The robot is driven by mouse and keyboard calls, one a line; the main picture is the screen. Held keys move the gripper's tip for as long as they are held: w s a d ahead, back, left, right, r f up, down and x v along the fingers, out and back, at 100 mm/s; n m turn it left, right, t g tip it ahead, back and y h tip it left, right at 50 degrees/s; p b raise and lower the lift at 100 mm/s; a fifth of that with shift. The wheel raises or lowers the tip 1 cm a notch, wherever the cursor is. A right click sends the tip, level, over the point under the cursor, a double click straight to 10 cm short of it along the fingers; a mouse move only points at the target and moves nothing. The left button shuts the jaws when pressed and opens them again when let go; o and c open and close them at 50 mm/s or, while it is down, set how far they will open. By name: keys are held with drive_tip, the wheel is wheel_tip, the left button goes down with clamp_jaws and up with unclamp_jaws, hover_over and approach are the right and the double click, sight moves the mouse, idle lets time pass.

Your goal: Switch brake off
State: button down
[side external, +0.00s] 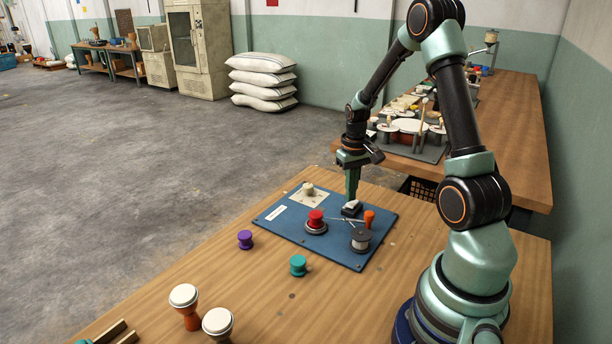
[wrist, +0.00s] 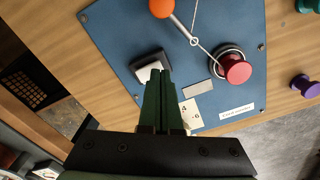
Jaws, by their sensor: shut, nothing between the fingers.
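A blue panel (side external: 340,258) lies flat on the wooden bench. A rocker switch (side external: 351,208) with a white top in a dark frame sits near its far right edge, and it also shows in the wrist view (wrist: 149,68). My gripper (side external: 352,195) points down with its fingers shut and empty. The fingertips are right at the rocker and partly cover it; I cannot tell whether they touch it. Which way the rocker is tilted is unclear. No readable marking shows which control is the brake.
The panel also bears a red knob (side external: 316,216), an orange-tipped lever (side external: 369,216), a grey spool (side external: 361,240) and a pale dial plate (side external: 307,197). Purple (side external: 245,239) and teal (side external: 298,265) spools and two goblet drums (side external: 184,297) stand on the bench.

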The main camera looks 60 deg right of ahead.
sight(349, 206)
drive_tip(key=shift+f, duration=0.85)
idle(0.6)
drive_tip(key=shift+r, duration=3.55)
drive_tip(key=w+a+r+n+t, duration=0.2)
drive_tip(key=a+r+n, duration=0.1)
drive_tip(key=a+r, duration=0.75)
drive_tip(key=s+a+r+n+t, duration=0.1)
drive_tip(key=s+a, duration=0.1)
drive_tip(key=a, duration=0.5)
drive_tip(key=s+a+r+n+t, duration=0.2)
drive_tip(key=s+a, duration=0.1)
drive_tip(key=a, duration=0.4)
drive_tip(key=shift+a+r+t, duration=0.2)
drive_tip(key=shift+t, duration=0.1)
